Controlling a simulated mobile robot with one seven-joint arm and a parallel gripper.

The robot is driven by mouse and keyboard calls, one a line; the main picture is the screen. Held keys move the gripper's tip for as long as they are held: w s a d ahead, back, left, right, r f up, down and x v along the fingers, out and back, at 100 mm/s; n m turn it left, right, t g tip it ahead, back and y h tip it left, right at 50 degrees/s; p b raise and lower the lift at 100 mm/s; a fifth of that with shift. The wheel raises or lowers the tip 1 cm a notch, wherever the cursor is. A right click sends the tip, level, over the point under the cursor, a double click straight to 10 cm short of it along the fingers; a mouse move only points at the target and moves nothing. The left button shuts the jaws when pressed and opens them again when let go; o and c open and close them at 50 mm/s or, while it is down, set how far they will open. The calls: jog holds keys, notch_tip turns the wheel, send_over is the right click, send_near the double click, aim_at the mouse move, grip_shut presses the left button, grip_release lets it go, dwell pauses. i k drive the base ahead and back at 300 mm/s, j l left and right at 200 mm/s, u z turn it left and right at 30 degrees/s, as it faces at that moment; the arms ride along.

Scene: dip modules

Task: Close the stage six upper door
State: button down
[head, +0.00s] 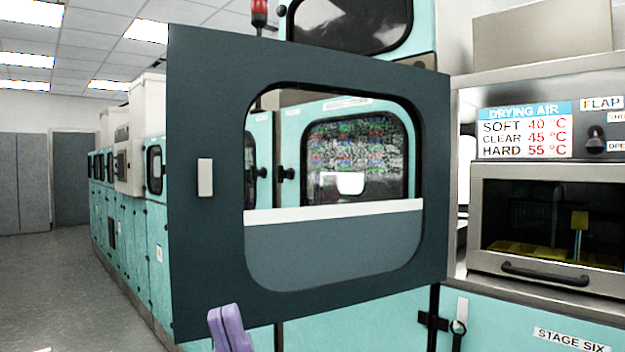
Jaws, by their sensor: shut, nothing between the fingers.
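The upper door (205,120) is a dark blue-grey panel with a rounded window and a small pale latch plate (205,177). It stands swung open toward me and fills the middle of the head view. Its right edge is by the cabinet. The "STAGE SIX" label (572,341) is on the teal front at lower right. My gripper (225,313) shows as lavender fingers at the bottom edge, shut and empty. It overlaps the door's lower left edge in the picture; I cannot tell whether it touches. The rest of my arm is out of view.
A steel unit with a dark window and handle (555,277) stands at right, under a "DRYING AIR" sign (524,130). A dark latch (433,321) is on the teal front below. A teal machine row (130,220) runs back at left, beside open grey floor (50,275).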

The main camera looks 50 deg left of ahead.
aim_at(277, 264)
jog(key=k+j+z, duration=0.1)
jog(key=j, duration=0.2)
jog(key=k+j, duration=0.15)
jog(key=j, duration=0.15)
jog(key=k+j+z, duration=0.15)
jog(key=j, duration=0.2)
jog(key=j+z, duration=0.1)
jog(key=j, duration=0.25)
jog(key=k+j+z, duration=0.1)
jog(key=j, duration=0.2)
jog(key=k+j+z, duration=0.1)
jog(key=j, duration=0.2)
jog(key=j+z, duration=0.25)
jog(key=j, duration=1.2)
jog(key=i+j+z, duration=0.15)
jog(key=j, duration=0.3)
jog(key=k+j+u, duration=0.15)
jog(key=k+u, duration=0.3)
jog(key=k+j+u, duration=0.25)
jog(key=u, duration=0.15)
jog(key=k+j, duration=0.05)
